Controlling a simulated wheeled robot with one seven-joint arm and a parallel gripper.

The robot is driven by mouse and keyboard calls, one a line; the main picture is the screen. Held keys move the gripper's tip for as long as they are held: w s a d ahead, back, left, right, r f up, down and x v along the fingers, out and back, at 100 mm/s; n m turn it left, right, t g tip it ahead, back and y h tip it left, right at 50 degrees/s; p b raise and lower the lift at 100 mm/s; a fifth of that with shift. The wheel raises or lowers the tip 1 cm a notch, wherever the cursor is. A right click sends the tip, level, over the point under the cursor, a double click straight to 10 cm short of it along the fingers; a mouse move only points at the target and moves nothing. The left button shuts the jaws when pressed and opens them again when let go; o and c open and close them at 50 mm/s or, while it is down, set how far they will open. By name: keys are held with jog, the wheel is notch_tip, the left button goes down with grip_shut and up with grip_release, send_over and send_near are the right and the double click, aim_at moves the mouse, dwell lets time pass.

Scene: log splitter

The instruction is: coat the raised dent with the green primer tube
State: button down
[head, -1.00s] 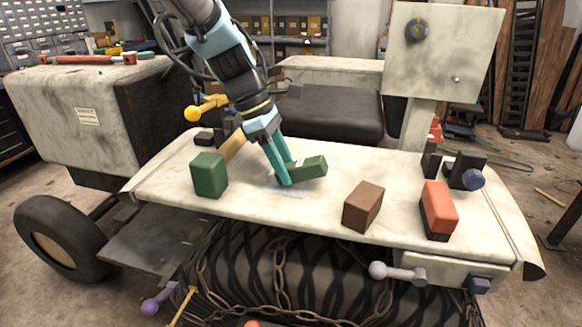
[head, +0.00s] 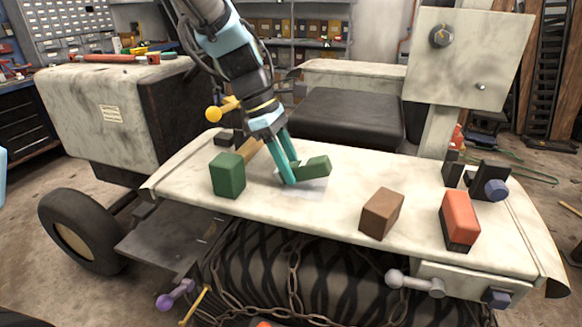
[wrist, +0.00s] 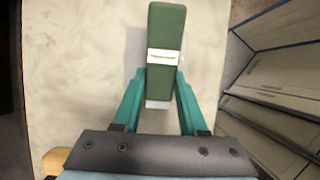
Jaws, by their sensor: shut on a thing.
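My gripper (head: 290,181) is shut on the green primer tube (head: 314,167), a boxy dark green piece, low over the pale deck. In the wrist view, the tube (wrist: 165,35) sticks out past the teal fingers (wrist: 160,95). It has a white band and a pale end between the fingers. A faint greyish patch (head: 314,184) shows on the deck by the fingertips, partly covered by the tube. I cannot tell whether this patch is the raised dent or a shadow, nor whether the tube touches the deck.
Another green block (head: 228,174) stands left of my gripper on the deck (head: 330,210). A brown block (head: 382,214) and a red-orange block (head: 459,219) stand to the right. Dark brackets with a blue knob (head: 496,190) are at the right end. An upright pale panel (head: 470,65) rises behind.

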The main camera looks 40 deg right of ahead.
jog(key=shift+r, duration=3.35)
